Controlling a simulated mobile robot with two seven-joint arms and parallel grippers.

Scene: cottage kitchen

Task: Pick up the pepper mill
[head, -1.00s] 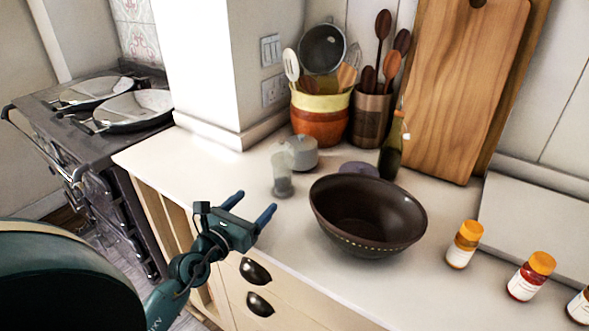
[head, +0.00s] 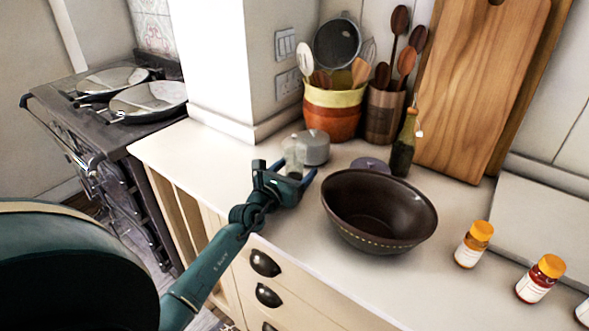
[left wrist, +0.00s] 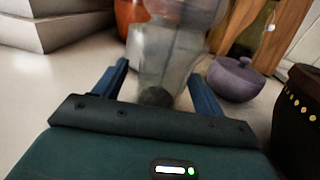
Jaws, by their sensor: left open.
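The pepper mill (head: 294,152) looks like a small, clear-grey cylinder standing upright on the counter, left of the dark bowl. My left gripper (head: 287,172) is open at it, and its lower part is hidden by the gripper in the head view. In the left wrist view the blurred, see-through mill (left wrist: 172,60) shows between the two open fingers (left wrist: 160,78), with a dark patch low inside it. I cannot tell whether a finger touches it. My right gripper is in neither view.
A grey lidded pot (head: 316,148) stands close behind the mill. A large brown bowl (head: 380,232) is right of the gripper, with a small purple-grey pot (left wrist: 236,78) behind it. An oil bottle (head: 403,150) and utensil crocks stand farther back. The counter's left end is clear.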

